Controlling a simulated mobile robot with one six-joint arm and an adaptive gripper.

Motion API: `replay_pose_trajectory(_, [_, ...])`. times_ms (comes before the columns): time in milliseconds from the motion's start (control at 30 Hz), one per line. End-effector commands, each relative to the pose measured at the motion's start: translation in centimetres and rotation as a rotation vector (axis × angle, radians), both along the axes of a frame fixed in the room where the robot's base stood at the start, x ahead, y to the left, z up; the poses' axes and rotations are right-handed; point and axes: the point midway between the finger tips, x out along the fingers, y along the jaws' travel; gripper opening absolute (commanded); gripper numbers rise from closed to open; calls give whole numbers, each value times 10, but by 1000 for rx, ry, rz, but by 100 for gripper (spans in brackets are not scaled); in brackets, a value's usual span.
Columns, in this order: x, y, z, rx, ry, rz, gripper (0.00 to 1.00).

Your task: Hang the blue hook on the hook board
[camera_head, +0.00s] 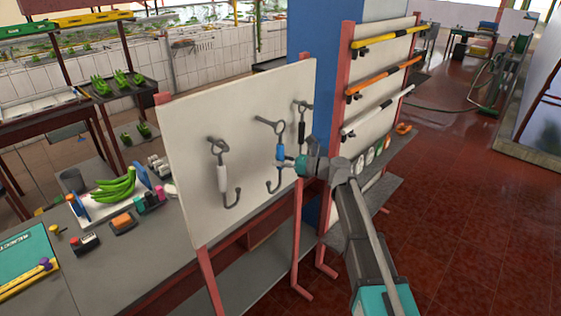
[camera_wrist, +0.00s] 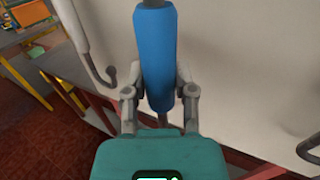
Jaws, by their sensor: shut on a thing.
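The blue hook (camera_head: 279,153) is upright in front of the white hook board (camera_head: 245,180), between a white hook (camera_head: 222,178) and a black hook (camera_head: 301,130). Its grey ring is at the top, close to a peg; I cannot tell whether the ring is around the peg. Its curved grey end hangs below. My gripper (camera_head: 286,162) comes from the right and is shut on the blue handle. In the wrist view the blue hook (camera_wrist: 155,55) stands between my two fingers (camera_wrist: 160,100); its top is cut off and its lower end is hidden.
The white hook's curved end (camera_wrist: 95,60) shows at the left in the wrist view. A rack with yellow, orange and white bars (camera_head: 385,80) stands right of the board. A cluttered table with bananas (camera_head: 113,190) is at the left. Red floor is open at the right.

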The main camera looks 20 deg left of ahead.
Motion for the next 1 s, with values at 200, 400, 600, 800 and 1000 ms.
replay_pose_trajectory(200, [1, 3, 0, 1, 0, 0, 0])
replay_pose_trajectory(400, [1, 4, 0, 1, 0, 1, 0])
replay_pose_trajectory(600, [1, 5, 0, 1, 0, 1, 0])
replay_pose_trajectory(800, [1, 5, 0, 1, 0, 1, 0])
replay_pose_trajectory(1000, [2, 6, 0, 1, 0, 1, 0])
